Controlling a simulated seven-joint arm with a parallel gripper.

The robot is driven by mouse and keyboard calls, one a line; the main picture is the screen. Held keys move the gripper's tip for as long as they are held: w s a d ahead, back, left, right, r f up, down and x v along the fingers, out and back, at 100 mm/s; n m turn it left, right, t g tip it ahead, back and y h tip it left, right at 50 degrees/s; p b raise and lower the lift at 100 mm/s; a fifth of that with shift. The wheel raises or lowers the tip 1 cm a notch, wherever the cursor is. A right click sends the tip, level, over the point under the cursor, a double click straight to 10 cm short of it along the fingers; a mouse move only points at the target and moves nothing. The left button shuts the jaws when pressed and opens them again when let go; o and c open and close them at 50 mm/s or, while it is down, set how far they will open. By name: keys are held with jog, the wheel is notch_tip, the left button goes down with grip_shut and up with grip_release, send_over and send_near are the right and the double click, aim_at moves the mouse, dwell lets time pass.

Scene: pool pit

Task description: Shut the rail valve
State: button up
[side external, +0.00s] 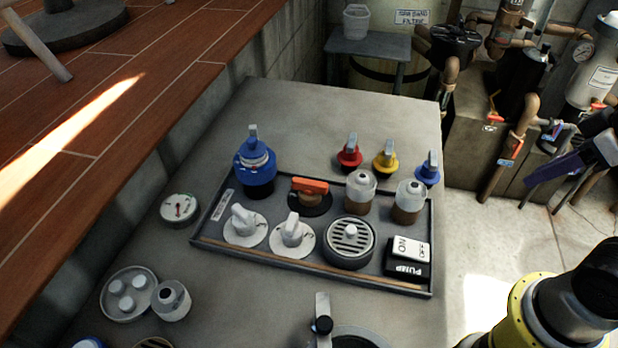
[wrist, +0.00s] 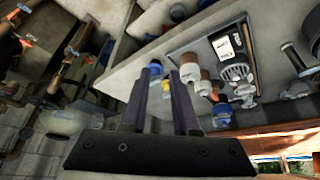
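No label reading "rail" is legible, so I cannot tell for sure which valve is the rail valve. A valve with an orange lever handle (side external: 310,186) sits on a round black base in the dark tray (side external: 213,242). Its lever lies roughly left to right in the side view. Behind the tray stand small valves with grey tops: red (side external: 349,155), yellow (side external: 385,160) and blue (side external: 427,172). My gripper (side external: 545,185) is off the bench's right side, apart from every valve. In the wrist view my gripper (wrist: 160,78) has its two dark fingers apart and nothing between them.
Pipes (side external: 515,145) stand at the right.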

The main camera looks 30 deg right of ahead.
jog(key=shift+o, duration=1.3)
jog(key=shift+n, duration=0.4)
jog(key=r, duration=0.1)
jog(key=w+r, duration=0.1)
jog(key=r, duration=0.1)
jog(key=w+r, duration=0.1)
jog(key=shift+w+a+r, duration=0.1)
jog(key=shift+w+r, duration=0.05)
jog(key=shift+r, duration=0.25)
jog(key=w+a+r+n+g, duration=0.15)
jog(key=w+a+r, duration=0.25)
jog(key=w, duration=0.4)
jog(key=w+a+r+n+g, duration=0.1)
jog(key=w+a+r+n, duration=0.2)
jog(key=w, duration=0.5)
jog(key=n+g, duration=0.3)
send_over(310, 182)
notch_tip(310, 182, down, 12)
jog(key=f, duration=0.1)
notch_tip(310, 182, down, 13)
jog(key=shift+r, duration=0.1)
jog(key=shift+c, duration=0.3)
grip_shut()
